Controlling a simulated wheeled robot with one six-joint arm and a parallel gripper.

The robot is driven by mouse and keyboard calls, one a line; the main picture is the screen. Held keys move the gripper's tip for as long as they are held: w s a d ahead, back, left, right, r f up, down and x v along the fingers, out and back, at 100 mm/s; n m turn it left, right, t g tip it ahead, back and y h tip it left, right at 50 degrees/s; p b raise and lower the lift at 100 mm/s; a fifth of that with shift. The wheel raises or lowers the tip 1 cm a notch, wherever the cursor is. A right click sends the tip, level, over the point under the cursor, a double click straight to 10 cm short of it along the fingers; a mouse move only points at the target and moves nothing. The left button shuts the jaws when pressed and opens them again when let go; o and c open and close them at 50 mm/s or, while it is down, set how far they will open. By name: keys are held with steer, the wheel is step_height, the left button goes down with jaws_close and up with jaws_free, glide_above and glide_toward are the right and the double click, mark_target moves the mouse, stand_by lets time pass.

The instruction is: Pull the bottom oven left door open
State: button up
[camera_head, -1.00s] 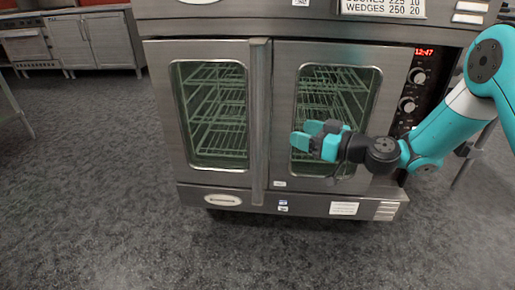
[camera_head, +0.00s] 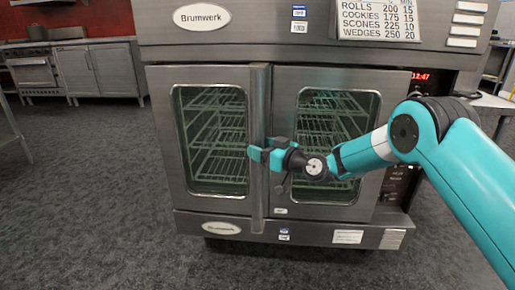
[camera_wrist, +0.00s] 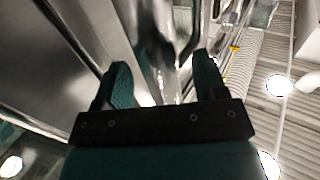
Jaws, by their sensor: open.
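The bottom oven's left door (camera_head: 212,75) is closed, a steel frame around a window showing wire racks inside. A tall vertical steel handle (camera_head: 258,105) runs along its right edge, beside the closed right door (camera_head: 285,90). My gripper (camera_head: 264,155) is open and level with the handle's middle, with a teal finger overlapping it in the head view. In the wrist view my open gripper (camera_wrist: 160,72) has a shiny metal bar (camera_wrist: 160,45) between and beyond its two fingertips. I cannot tell whether either finger touches the handle.
Dials and a red clock display (camera_head: 421,76) are at the oven's right, partly behind my arm. A second oven body (camera_head: 265,25) sits above. The dark floor (camera_head: 90,200) in front and to the left is clear. Steel cabinets (camera_head: 105,70) stand far left.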

steer(key=shift+x, duration=1)
jaws_close()
steer(key=shift+s, duration=0.1)
